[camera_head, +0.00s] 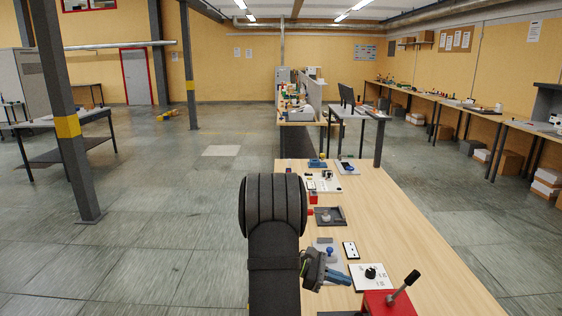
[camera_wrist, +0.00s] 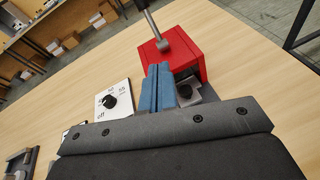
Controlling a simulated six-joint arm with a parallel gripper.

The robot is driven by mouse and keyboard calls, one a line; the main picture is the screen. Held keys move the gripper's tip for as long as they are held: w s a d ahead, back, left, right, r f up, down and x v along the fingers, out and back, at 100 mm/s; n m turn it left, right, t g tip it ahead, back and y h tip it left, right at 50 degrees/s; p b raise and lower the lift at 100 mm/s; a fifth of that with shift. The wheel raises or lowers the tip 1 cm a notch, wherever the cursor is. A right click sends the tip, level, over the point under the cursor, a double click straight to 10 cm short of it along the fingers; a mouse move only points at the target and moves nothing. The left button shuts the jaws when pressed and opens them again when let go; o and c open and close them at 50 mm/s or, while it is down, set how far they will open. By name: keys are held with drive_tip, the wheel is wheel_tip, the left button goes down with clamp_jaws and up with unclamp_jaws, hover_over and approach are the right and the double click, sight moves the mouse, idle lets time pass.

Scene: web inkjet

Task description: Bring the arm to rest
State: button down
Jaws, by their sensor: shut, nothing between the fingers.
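My gripper (camera_head: 337,277) is low at the left part of the wooden bench (camera_head: 420,248), beside the white dial panel (camera_head: 358,285) with a black knob. Its blue fingers are together and empty; they also show in the wrist view (camera_wrist: 166,88). In the wrist view the fingers point toward a red box (camera_wrist: 186,42) with a grey lever (camera_wrist: 152,22), and overlap its lower edge in the picture. Whether they touch the box cannot be told. The dial panel (camera_wrist: 113,99) lies left of the fingers. My dark arm hides part of the bench's left edge.
Near my gripper lie a grey plate with a blue knob (camera_head: 329,253) and a small black-and-white panel (camera_head: 350,250). Farther along are a dark tray (camera_head: 330,216) and other small fixtures. The red box (camera_head: 377,304) stands at the near end. The bench's right side is clear.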

drive_tip(key=shift+v, duration=2.4)
